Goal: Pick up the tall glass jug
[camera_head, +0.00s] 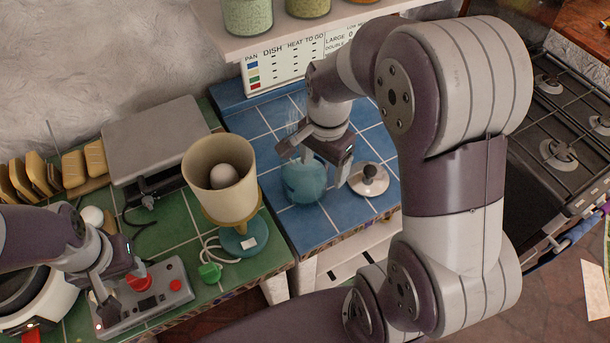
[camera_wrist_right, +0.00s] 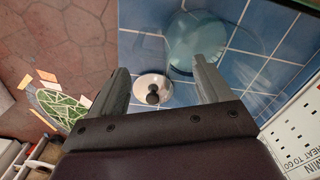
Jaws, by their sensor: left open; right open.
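A teal glass vessel (camera_head: 303,182) stands on the blue tiled counter, partly behind my right gripper. A faint, clear glass outline (camera_head: 297,125) rises behind it; I cannot tell for sure which is the tall glass jug. My right gripper (camera_head: 325,165) is open above the counter, close to the teal vessel. In the right wrist view, the right gripper (camera_wrist_right: 160,66) has nothing between its fingers, and the teal vessel (camera_wrist_right: 194,44) shows beyond the right finger. My left gripper (camera_head: 118,288) is open over a grey control box with red buttons (camera_head: 150,303).
A round metal lid with a black knob (camera_head: 370,182) lies right of the teal vessel. A cream cup holding an egg-like ball (camera_head: 215,190) stands on the green tiles. A shelf with jars (camera_head: 285,40) overhangs the back. A gas stove (camera_head: 560,140) is at right.

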